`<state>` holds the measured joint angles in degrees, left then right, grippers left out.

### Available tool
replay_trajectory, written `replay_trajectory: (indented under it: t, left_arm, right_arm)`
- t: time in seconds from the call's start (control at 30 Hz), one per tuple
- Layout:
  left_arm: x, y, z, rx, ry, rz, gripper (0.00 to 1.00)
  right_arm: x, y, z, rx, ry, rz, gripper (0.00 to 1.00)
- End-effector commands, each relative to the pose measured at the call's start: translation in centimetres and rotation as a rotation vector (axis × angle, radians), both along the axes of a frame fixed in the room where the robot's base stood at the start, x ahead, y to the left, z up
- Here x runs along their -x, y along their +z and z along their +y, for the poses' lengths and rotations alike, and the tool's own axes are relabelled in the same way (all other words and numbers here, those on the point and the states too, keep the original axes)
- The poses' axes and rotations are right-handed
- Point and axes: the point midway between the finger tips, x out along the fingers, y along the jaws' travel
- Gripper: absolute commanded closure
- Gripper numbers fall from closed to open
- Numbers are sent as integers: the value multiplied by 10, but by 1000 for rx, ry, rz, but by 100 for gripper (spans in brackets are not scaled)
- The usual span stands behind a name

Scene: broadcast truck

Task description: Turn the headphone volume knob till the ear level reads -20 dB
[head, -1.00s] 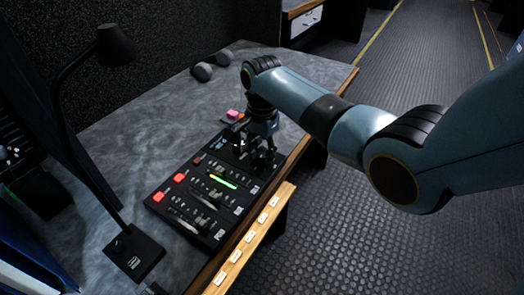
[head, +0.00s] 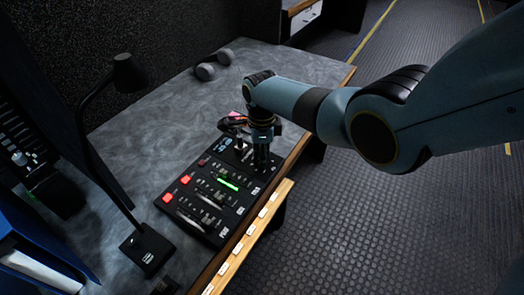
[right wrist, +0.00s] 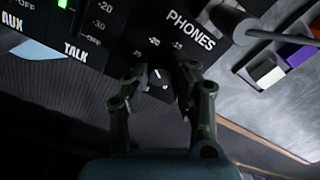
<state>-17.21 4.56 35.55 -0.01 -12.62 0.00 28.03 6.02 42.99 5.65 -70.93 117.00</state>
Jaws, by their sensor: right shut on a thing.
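The black headphone volume knob (right wrist: 158,80), with a white pointer line, sits beside the PHONES label (right wrist: 190,28) in the right wrist view. Scale marks including -20 are printed around it. The pointer line points roughly toward -20; its exact reading is too small to tell. My right gripper (right wrist: 161,82) is shut on the knob, one finger on each side. In the head view my right gripper (head: 262,165) stands over the far right end of the black panel (head: 215,215) and hides the knob. A green level bar (head: 228,184) is lit on the panel. My left gripper is out of view.
A black desk lamp (head: 146,250) stands left of the panel. Grey headphones (head: 214,65) lie at the back of the table. A wooden strip (head: 250,235) with labels runs along the front edge.

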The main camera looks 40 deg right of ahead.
Motion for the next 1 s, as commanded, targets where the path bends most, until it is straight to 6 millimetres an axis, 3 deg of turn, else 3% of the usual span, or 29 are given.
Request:
replay_trajectory:
  t: [0.4,0.97,1.0]
  left_arm:
    - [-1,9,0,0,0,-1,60]
    - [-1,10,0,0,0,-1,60]
    - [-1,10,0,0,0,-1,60]
  right_arm:
    - [-1,1,0,1,-200,-3,100]
    - [-1,1,-1,1,-231,-3,100]
    - [-1,1,-1,1,-231,-4,75]
